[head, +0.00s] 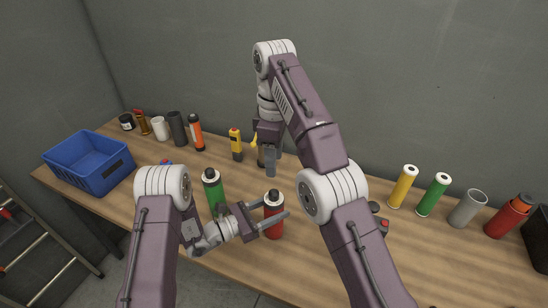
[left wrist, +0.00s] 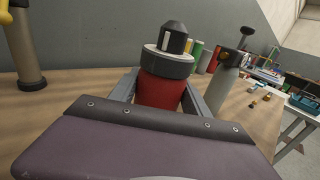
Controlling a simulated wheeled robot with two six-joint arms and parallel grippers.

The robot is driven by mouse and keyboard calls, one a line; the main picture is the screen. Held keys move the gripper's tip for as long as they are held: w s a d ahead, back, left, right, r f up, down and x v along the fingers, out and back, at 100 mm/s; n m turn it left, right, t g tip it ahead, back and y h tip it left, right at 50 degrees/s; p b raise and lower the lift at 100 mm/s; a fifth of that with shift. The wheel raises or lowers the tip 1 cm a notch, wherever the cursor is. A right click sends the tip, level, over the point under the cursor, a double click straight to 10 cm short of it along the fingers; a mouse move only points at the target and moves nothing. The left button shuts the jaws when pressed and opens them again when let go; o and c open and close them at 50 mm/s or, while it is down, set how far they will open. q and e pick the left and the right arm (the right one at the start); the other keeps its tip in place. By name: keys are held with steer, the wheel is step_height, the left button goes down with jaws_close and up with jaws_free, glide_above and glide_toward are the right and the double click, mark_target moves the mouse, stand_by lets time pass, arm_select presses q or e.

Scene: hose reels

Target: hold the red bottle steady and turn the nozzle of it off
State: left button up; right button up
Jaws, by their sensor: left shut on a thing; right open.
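The red bottle (head: 273,229) stands upright on the wooden table, with a black nozzle (head: 274,197) on a pale collar. My left gripper (head: 267,218) is shut around its upper body, one finger on each side. In the left wrist view the red body (left wrist: 160,92) sits between the two fingers, and the black tapered nozzle (left wrist: 177,40) with a white mark rises above the grey collar. My right gripper (head: 270,167) is open and empty, pointing down farther back over the table, apart from the bottle. Its fingertips are partly hard to make out.
A green bottle (head: 213,189) stands just left of the red bottle. A yellow tool (head: 235,142) is near the back. Yellow (head: 404,186) and green (head: 433,195) cylinders stand to the right. A blue crate (head: 90,165) is at far left. The tabletop right of the red bottle has free room.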

arm_select(q)
steer(key=o, duration=1.8)
steer(key=shift+c, duration=0.2)
